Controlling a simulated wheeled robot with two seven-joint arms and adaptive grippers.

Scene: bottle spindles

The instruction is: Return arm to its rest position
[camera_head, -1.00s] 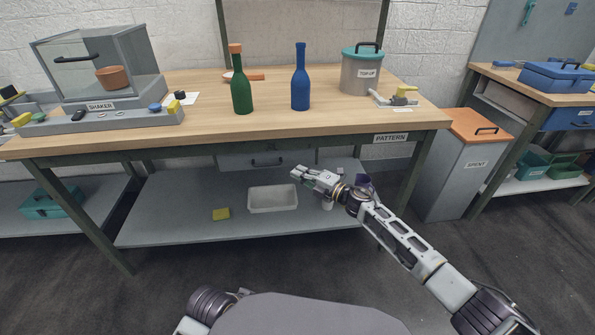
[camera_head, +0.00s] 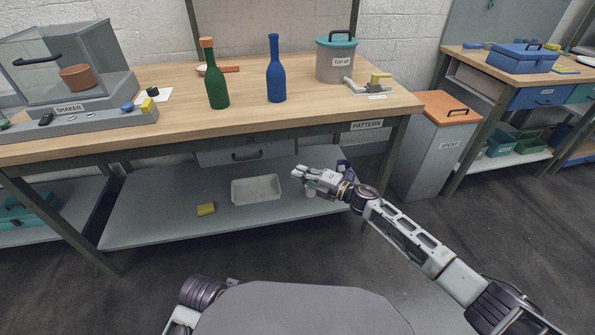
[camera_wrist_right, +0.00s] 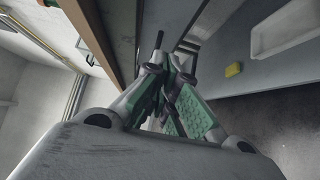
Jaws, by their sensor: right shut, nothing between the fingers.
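My right arm (camera_head: 410,232) reaches in from the lower right of the head view. Its gripper (camera_head: 300,174) is shut and empty, in front of the workbench and below the level of its top. In the right wrist view the green-padded fingers (camera_wrist_right: 172,100) are close together with nothing held between them. Part of my left arm (camera_head: 200,295) shows at the bottom of the head view, but its gripper is out of frame.
The workbench (camera_head: 330,108) bears a green bottle (camera_head: 216,85), a blue bottle (camera_head: 276,78), a grey pot (camera_head: 335,65) and a shaker box (camera_head: 100,60). Its lower shelf (camera_head: 150,215) holds a white tray (camera_head: 256,189) and a yellow sponge (camera_head: 206,209). A bin (camera_head: 435,145) stands right. Floor is clear right.

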